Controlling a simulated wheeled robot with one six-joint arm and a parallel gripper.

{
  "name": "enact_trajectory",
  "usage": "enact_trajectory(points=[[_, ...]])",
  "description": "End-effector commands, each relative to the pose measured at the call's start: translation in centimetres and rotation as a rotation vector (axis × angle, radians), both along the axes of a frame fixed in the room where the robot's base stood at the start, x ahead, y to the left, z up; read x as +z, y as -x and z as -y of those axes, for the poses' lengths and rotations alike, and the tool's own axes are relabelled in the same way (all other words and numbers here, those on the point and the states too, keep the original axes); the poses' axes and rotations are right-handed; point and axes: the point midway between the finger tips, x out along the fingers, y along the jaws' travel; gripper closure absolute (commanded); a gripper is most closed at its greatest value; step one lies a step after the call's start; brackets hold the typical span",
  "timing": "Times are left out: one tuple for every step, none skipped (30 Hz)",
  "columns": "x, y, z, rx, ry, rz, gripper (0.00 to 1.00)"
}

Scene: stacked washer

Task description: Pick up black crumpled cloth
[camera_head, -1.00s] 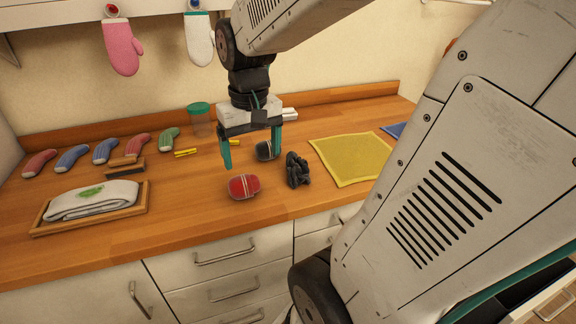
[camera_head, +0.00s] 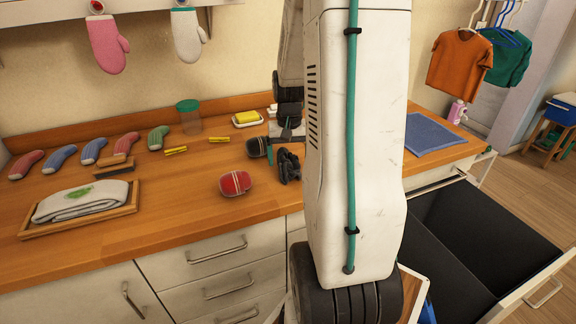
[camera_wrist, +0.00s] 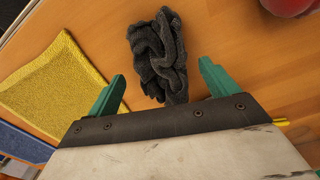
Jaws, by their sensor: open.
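The black crumpled cloth (camera_head: 288,165) lies on the wooden counter, partly hidden behind my arm in the head view. In the wrist view the cloth (camera_wrist: 158,56) is a dark, folded heap just ahead of the gap between my fingers. My gripper (camera_wrist: 160,84) is open, with its two green fingers apart and nothing held between them. The near end of the cloth reaches toward the palm; whether it touches cannot be told. In the head view my arm covers most of the gripper.
A red rolled bundle (camera_head: 235,183) and a dark rolled bundle (camera_head: 257,146) lie left of the cloth. A yellow cloth (camera_wrist: 55,85) lies flat beside it. A tray (camera_head: 130,208) holds a folded towel. An open drawer (camera_head: 470,240) stands at right.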

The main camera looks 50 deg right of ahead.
Motion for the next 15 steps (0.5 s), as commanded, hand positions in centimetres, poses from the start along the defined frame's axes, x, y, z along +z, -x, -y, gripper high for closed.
enact_trajectory(points=[[-0.9, 0.0, -0.1, 0.001, -0.002, -0.002, 0.14], [-1.2, 0.0, 0.0, 0.0, -0.002, -0.002, 0.14], [-1.7, 0.0, 0.0, 0.0, -0.001, -0.001, 0.14], [-1.9, 0.0, 0.0, 0.0, -0.001, -0.001, 0.14], [-2.1, 0.0, 0.0, 0.0, -0.001, -0.001, 0.14], [-2.3, 0.0, 0.0, 0.0, 0.0, 0.0, 0.14], [-2.3, 0.0, 0.0, 0.0, 0.0, 0.0, 0.14], [-2.4, 0.0, 0.0, 0.0, 0.001, 0.001, 0.14], [-2.4, 0.0, 0.0, 0.0, 0.001, 0.001, 0.14], [-2.3, 0.0, 0.0, 0.0, 0.001, 0.001, 0.14], [-2.3, 0.0, 0.0, 0.0, 0.001, 0.001, 0.14], [-2.3, 0.0, 0.0, 0.0, 0.001, 0.001, 0.14], [-2.3, 0.0, 0.0, 0.0, 0.001, 0.001, 0.14], [-2.3, 0.0, 0.0, 0.0, 0.001, 0.001, 0.22], [-2.3, 0.0, 0.0, 0.0, 0.001, 0.001, 0.33]])
